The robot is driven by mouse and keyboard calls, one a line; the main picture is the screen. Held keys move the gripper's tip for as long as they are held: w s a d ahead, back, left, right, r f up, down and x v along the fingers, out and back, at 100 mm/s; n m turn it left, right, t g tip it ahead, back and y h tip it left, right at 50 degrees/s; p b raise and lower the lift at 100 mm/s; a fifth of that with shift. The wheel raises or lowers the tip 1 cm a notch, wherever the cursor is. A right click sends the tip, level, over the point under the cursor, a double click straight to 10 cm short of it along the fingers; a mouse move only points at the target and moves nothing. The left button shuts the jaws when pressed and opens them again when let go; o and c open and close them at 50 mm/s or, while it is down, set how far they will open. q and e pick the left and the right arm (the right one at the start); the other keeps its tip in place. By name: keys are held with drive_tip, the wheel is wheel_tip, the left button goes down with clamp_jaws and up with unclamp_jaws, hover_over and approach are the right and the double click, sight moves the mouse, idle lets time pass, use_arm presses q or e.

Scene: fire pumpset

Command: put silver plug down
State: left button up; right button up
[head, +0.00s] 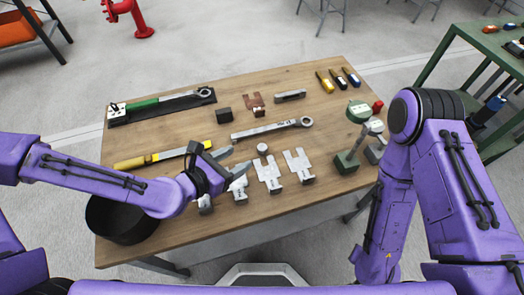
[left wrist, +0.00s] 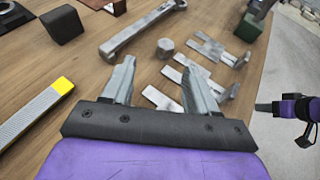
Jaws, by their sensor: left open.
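A small silver plug (head: 262,148) stands on the wooden table, just behind the flat metal plates. It also shows in the left wrist view (left wrist: 165,48), beyond my fingertips and apart from them. My left gripper (head: 232,162) is open over the table to the left of the plug. In the left wrist view the two fingers of the left gripper (left wrist: 158,75) are spread with nothing between them. My right arm comes down at the right of the head view, its gripper out of sight there. A small purple and dark part of it (left wrist: 298,108) shows in the left wrist view, its jaws unclear.
Several flat metal plates (head: 298,165) lie near the gripper. A large wrench (head: 272,129) lies behind the plug. A yellow-handled file (head: 135,162) and a black bowl (head: 122,222) are at the left. A green-based fixture (head: 347,162) stands at the right.

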sight(260, 149)
use_arm(q)
drive_tip(key=x, duration=0.9)
drive_tip(key=shift+s+d+f, duration=0.1)
drive_tip(key=shift+s+d, duration=0.1)
drive_tip(key=shift+d, duration=0.25)
drive_tip(key=shift+a, duration=0.1)
drive_tip(key=shift+c, duration=0.3)
clamp_jaws()
